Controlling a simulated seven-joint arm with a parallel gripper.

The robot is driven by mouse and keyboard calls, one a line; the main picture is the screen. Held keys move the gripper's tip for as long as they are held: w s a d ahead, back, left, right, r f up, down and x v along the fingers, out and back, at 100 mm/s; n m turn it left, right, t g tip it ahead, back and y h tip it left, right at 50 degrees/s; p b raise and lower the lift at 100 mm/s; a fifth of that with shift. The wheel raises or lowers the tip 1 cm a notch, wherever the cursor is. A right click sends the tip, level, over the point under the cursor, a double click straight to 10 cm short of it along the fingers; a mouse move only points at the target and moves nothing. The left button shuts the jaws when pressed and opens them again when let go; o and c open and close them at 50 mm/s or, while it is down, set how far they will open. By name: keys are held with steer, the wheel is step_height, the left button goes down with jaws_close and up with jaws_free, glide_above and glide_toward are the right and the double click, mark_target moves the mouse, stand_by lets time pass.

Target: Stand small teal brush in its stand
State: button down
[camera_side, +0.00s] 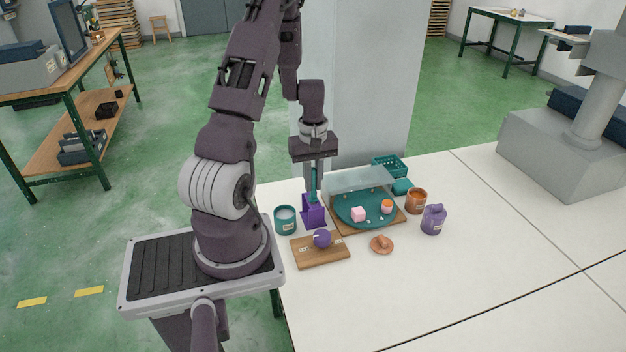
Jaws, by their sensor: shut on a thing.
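My gripper (314,178) points straight down at the back left of the white table. It is shut on the small teal brush (314,181), which hangs upright between the fingers. The purple stand (313,211) is directly below the gripper. The lower end of the brush is at the stand's top opening and is hidden there. I cannot tell how deep it sits in the stand.
A teal cup (285,220) stands close left of the stand. A round teal tray (350,212) with small items lies to the right, behind it a clear panel. A wooden board (320,252) with a purple ball (322,238) is in front.

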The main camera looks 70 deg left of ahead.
mark_target(313, 168)
steer(key=c, duration=0.9)
jaws_free()
steer(key=shift+o, duration=0.2)
steer(key=shift+r, duration=3)
